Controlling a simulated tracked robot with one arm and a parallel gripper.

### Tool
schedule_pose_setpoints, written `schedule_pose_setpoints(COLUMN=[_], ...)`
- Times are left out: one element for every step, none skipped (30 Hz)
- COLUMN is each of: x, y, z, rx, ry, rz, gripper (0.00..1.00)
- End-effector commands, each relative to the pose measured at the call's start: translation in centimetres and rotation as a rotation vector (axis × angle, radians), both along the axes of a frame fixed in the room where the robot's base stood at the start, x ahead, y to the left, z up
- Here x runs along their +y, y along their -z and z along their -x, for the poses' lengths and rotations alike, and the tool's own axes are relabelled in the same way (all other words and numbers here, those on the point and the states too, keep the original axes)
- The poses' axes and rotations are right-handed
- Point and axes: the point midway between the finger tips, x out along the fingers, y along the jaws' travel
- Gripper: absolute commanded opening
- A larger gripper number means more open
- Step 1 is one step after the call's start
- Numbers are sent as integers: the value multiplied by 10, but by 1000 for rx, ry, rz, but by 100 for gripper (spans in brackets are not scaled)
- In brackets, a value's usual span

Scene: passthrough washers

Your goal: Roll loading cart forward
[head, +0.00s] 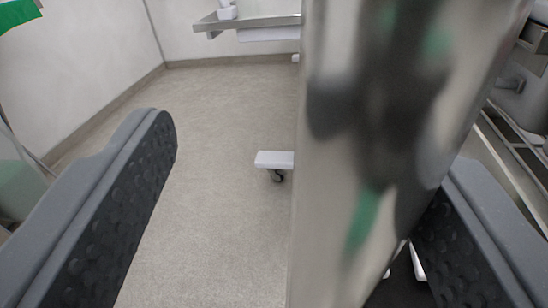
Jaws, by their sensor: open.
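My gripper (308,155) is open, with one dark, textured finger at the left and the other at the lower right. A shiny metal post (385,150), very close to the camera, stands between the fingers and covers much of the view. A wide gap shows between the left finger and the post. The post overlaps the right finger, and I cannot tell whether they touch. A white foot with a dark caster (274,160) shows on the floor just left of the post. The post and foot look like parts of the loading cart; the rest of it is mostly hidden.
Bare grey floor (215,120) lies open left of the post. White walls (90,60) bound it at the left and back. A metal shelf (265,22) is on the back wall. Metal equipment (520,95) stands at the right edge, and a pale green object (20,190) at the left edge.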

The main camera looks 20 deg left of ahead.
Motion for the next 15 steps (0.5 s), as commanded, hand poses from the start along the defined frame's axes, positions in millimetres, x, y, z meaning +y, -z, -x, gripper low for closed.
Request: schedule_pose_setpoints(x=[10,12,13,15,16,17,18,18,19,19,20,20,19,19,19], y=[-1,-1,-1,-1,-1,-1,-1,-1,-1,-1,0,0,0,-1,-1], z=[2,3,3,4,4,4,4,4,5,5,5,5,5,5,5], rx=[-3,-3,-4,-5,-4,-5,-5,-5,-6,-6,-6,-6,-6,-6,-6], ry=[-17,-20,-23,-25,-27,-29,-30,-31,-32,-33,-33,-33,-33,-33,-33], rz=[6,7,9,9,10,11,12,12,13,13,13,13,14,14,14], gripper=[46,48,54,59,65,70,73,75,76,75,74,71,69,66,61])
